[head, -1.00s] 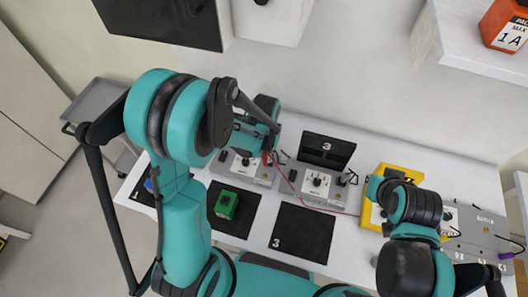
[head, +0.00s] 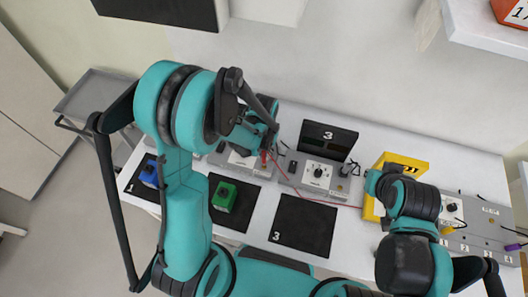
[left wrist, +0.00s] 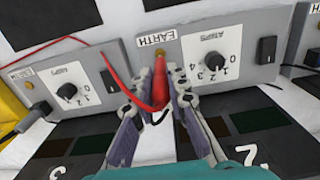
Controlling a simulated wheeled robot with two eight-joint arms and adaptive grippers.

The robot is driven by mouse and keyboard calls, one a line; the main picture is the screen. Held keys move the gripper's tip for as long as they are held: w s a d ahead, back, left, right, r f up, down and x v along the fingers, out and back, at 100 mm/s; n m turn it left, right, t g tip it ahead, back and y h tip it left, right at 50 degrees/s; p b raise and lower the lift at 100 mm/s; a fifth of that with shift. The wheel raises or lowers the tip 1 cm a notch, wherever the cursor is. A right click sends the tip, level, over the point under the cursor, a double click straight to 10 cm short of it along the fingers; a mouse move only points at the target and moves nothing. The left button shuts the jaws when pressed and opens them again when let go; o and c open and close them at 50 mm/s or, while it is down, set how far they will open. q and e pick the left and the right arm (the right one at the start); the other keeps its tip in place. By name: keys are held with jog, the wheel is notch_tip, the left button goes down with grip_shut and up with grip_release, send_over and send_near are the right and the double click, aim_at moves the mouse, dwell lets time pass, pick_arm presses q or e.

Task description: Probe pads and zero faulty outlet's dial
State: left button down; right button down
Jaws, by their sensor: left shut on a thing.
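My left gripper (left wrist: 163,85) is shut on a red probe (left wrist: 160,80) with a red lead. It points at the brass EARTH pad (left wrist: 160,53) of outlet 2; I cannot tell whether the tip touches. That outlet's dial (left wrist: 215,61), marked with numbers, sits beside the pad, with a black switch (left wrist: 266,49). In the head view the red probe (head: 264,158) shows below my left wrist.
A yellow device (head: 405,163) stands partly behind my right arm. A grey panel (head: 485,230) with coloured plugs lies at the right. A green block (head: 225,196) and a blue block (head: 149,174) rest on black mats. Mat 3 (head: 303,226) is bare.

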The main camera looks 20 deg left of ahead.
pick_arm(q)
jog(key=shift+f+b, duration=0.5)
jog(key=shift+f, duration=0.05)
dwell(0.6)
dwell(1.2)
dwell(0.5)
jog(key=shift+r+p, duration=2.15)
jog(key=shift+r, duration=1.4)
